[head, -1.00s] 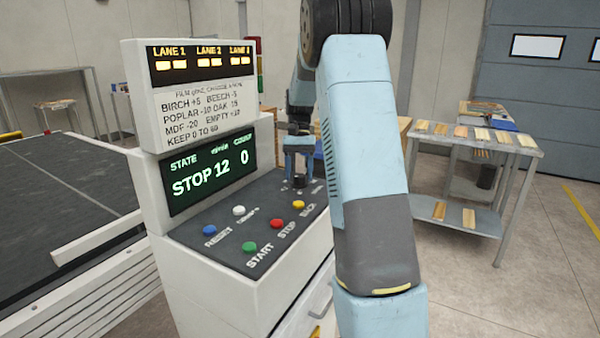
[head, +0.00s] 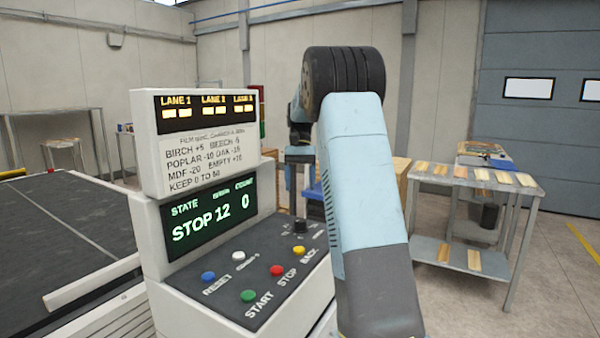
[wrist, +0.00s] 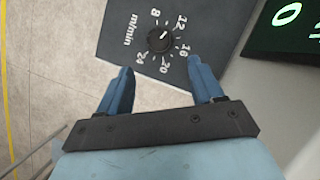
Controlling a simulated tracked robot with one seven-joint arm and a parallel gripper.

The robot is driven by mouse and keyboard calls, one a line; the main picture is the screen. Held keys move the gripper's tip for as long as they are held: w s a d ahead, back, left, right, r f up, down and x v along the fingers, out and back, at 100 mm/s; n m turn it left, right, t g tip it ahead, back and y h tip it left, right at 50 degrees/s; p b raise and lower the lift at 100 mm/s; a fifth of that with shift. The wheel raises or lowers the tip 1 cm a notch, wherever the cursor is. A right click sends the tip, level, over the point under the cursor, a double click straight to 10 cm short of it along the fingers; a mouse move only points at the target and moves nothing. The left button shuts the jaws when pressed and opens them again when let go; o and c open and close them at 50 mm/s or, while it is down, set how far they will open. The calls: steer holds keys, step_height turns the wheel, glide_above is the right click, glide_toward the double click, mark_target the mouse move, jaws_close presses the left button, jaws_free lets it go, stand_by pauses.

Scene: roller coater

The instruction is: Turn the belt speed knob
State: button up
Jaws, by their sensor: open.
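The belt speed knob (wrist: 160,40) is a black round dial with a white pointer mark. In the wrist view it sits on the dark panel, ringed by the numbers 8, 12, 16, 20, 24 and the word m/min. Its pointer is toward the 12. My gripper (wrist: 160,85) is open and empty, its two blue fingers apart, with the knob beyond and between their tips, not touched. In the head view the knob (head: 300,225) stands at the panel's back right, and my gripper (head: 299,180) is above it, partly hidden by my arm. The display (head: 210,216) reads STOP 12 0.
The console panel (head: 215,303) carries blue, white, red, yellow and green buttons to the left and front of the knob. The upright display housing (head: 150,180) stands at the panel's back left. A table with wood strips (head: 480,180) is at the right.

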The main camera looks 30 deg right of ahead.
steer(key=shift+v, duration=1.75)
steer(key=n+t+h, duration=0.1)
steer(key=t+h, duration=0.1)
steer(key=t, duration=0.2)
glide_toward(300, 219)
steer(key=f, duration=0.9)
steer(key=shift+s+f, duration=0.15)
steer(key=shift+s, duration=0.1)
steer(key=c, duration=1)
